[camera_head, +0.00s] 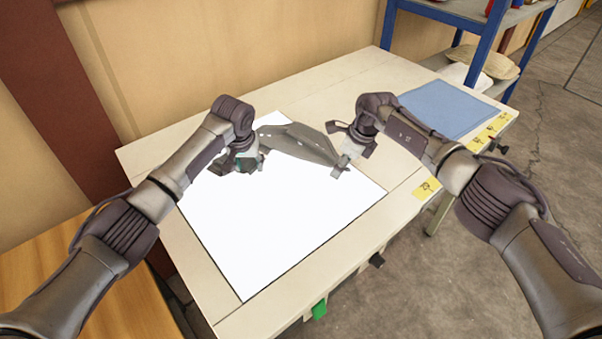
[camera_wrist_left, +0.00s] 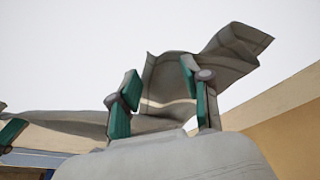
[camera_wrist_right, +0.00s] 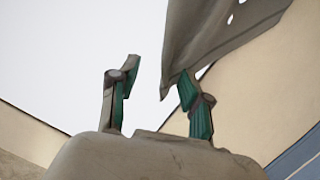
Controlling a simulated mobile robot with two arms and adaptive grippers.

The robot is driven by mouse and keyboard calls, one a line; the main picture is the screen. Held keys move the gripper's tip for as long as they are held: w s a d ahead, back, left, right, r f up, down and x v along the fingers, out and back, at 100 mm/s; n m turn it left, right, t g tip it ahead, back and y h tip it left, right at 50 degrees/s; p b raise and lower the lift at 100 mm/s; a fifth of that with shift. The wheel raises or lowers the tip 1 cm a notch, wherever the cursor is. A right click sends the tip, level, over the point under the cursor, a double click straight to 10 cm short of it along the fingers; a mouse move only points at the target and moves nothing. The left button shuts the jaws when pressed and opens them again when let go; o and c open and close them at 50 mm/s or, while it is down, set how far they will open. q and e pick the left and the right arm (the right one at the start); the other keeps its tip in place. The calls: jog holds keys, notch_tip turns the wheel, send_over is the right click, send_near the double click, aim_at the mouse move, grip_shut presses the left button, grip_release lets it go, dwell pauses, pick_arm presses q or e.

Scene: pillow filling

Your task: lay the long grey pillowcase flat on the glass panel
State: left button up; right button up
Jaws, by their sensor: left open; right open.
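The long grey pillowcase (camera_head: 303,146) lies crumpled and folded into a narrow strip across the far part of the bright white glass panel (camera_head: 275,235). My left gripper (camera_head: 244,161) is at its left end. In the left wrist view the open fingers (camera_wrist_left: 160,75) have grey cloth (camera_wrist_left: 168,82) between and behind them, with a raised flap to the right. My right gripper (camera_head: 340,152) is at the pillowcase's right end. In the right wrist view its fingers (camera_wrist_right: 157,72) are open, and a cloth corner (camera_wrist_right: 200,40) hangs by the right finger. Contact there is unclear.
The panel sits on a pale table (camera_head: 325,82). A folded blue cloth (camera_head: 449,107) lies at the table's right end, near yellow labels (camera_head: 427,188). A blue-framed shelf (camera_head: 478,45) stands behind it. The near part of the panel is clear.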

pick_arm(q)
jog(key=c, duration=0.9)
pick_arm(e)
jog(key=shift+s+f, duration=0.1)
jog(key=shift+f, duration=0.05)
jog(key=c, duration=0.9)
pick_arm(q)
grip_shut()
pick_arm(e)
grip_shut()
jog(key=shift+f, duration=0.1)
pick_arm(q)
jog(key=shift+s+r, duration=0.1)
pick_arm(e)
jog(key=shift+s, duration=0.1)
